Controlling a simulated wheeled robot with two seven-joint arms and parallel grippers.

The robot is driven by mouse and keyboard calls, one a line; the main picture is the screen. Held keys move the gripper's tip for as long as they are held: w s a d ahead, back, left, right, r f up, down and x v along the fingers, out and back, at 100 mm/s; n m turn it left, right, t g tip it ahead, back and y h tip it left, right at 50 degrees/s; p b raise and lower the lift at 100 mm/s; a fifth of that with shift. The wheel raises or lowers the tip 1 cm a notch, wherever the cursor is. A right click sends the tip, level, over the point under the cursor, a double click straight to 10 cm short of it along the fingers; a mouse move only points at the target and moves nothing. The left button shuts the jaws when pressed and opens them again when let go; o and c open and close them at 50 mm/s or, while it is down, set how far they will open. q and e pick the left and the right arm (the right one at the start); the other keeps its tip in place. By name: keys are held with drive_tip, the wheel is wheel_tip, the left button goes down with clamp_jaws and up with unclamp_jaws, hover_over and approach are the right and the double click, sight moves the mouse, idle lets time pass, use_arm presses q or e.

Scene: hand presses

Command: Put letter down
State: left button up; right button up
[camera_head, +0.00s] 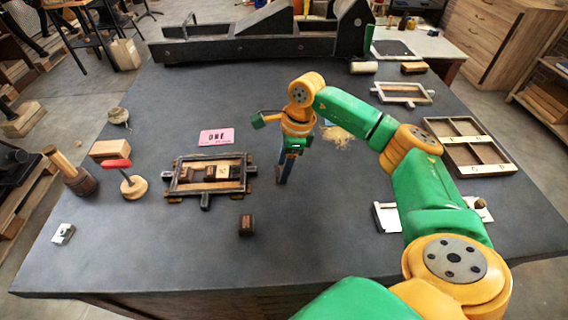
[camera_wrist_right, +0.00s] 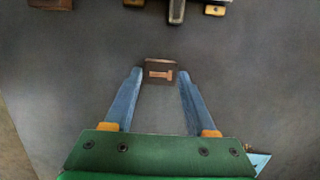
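My right gripper (camera_head: 282,180) points down just right of the dark frame (camera_head: 182,190) that holds several letter blocks. In the right wrist view, its two blue fingers (camera_wrist_right: 160,75) have a small dark block with a pale raised letter (camera_wrist_right: 160,74) between their tips, and the fingers appear to close on its sides. In the head view this block is mostly hidden by the fingers. Its height above the table is hard to tell. Another dark letter block (camera_head: 246,225) lies alone in front of the frame. It also shows at the top left of the right wrist view (camera_wrist_right: 50,4). My left gripper is not in view.
A pink card (camera_head: 216,137) reading "ONE" lies behind the frame. A red-handled round tool (camera_head: 132,186), a mallet (camera_head: 76,178) and a wooden block (camera_head: 110,149) stand at left. A divided tray (camera_head: 470,168) lies at right. The table's front middle is mostly clear.

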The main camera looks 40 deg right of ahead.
drive_tip(key=shift+o, duration=1)
drive_tip(key=shift+r, duration=0.35)
wheel_tip(320, 180, up, 12)
drive_tip(key=s+d+b, duration=0.1)
drive_tip(key=d, duration=0.1)
drive_tip(key=shift+s+f, duration=0.15)
drive_tip(key=shift+f, duration=0.1)
